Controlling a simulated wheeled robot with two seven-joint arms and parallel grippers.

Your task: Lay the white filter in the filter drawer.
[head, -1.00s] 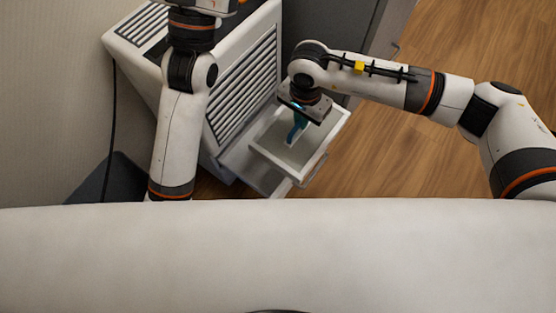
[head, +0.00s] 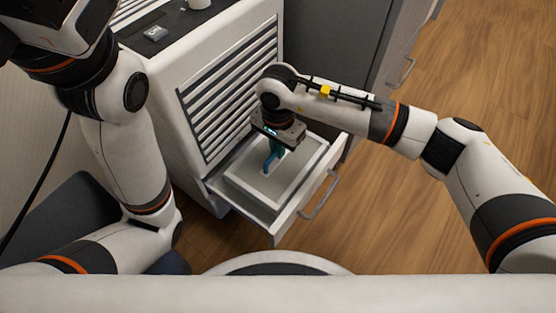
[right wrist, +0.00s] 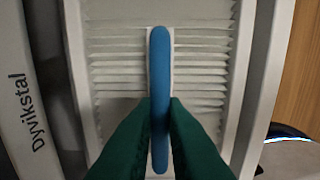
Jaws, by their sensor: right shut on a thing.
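The white filter (head: 240,185) is a pale, square-framed panel. The right wrist view shows its pleats (right wrist: 105,75) and the upright blue handle bar (right wrist: 159,60) in its middle. My right gripper (head: 272,160) is above it, with green fingers shut on the blue handle. The filter drawer (head: 241,214) is pulled out from the front of the white louvred unit. The filter lies flat within the drawer's outline; I cannot tell whether it touches the drawer floor. My left arm stands at the left, and its gripper is out of frame.
The white unit (head: 165,88) with its louvred front stands behind the drawer. The drawer has a bar handle (head: 320,196). Dark grey cabinets (head: 330,60) stand behind on the right. Wooden floor (head: 480,100) lies open to the right. A dark cable (head: 40,180) hangs at the left.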

